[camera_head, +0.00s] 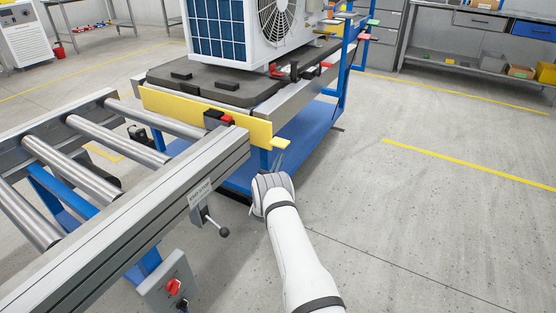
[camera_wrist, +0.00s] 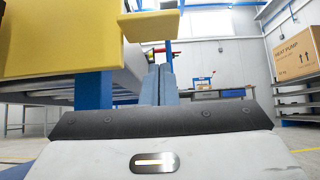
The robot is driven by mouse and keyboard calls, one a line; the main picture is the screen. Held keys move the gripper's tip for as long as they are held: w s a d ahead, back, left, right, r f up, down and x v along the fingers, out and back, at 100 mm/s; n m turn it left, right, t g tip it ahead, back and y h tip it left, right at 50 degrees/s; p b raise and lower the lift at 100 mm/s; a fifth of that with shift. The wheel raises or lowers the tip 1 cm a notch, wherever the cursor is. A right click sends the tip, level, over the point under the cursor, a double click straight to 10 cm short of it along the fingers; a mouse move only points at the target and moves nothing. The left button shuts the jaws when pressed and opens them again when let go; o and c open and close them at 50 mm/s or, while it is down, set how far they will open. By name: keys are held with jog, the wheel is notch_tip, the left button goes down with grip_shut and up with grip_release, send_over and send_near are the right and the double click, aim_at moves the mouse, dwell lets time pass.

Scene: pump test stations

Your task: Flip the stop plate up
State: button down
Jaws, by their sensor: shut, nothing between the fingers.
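The yellow stop plate (camera_head: 205,115) spans the near end of the blue cart, its broad face close to vertical. A small yellow tab (camera_head: 281,142) sticks out at its right end. In the wrist view, the plate (camera_wrist: 55,38) fills the upper left and the tab (camera_wrist: 150,25) is seen from below. My gripper (camera_head: 278,160) is just below the tab in the head view. In the wrist view, its fingers (camera_wrist: 159,82) are together and empty, pointing forward beneath the tab. I cannot tell whether they touch it.
A roller conveyor (camera_head: 150,220) with a black-knobbed lever (camera_head: 222,231) and a red switch (camera_head: 173,286) stands at left. A heat pump unit (camera_head: 250,25) sits on a black pallet (camera_head: 215,85) on the cart (camera_head: 300,140) behind the plate. The floor at right is clear.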

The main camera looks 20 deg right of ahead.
aim_at(279, 144)
notch_tip(279, 144, up, 3)
jog(key=shift+a+r+b, duration=0.15)
jog(key=shift+r+b, duration=0.05)
jog(key=shift+b, duration=0.1)
jog(key=shift+r, duration=0.1)
notch_tip(279, 144, up, 5)
jog(key=shift+r+p, duration=0.2)
jog(key=shift+p, duration=0.85)
jog(key=shift+w, duration=0.1)
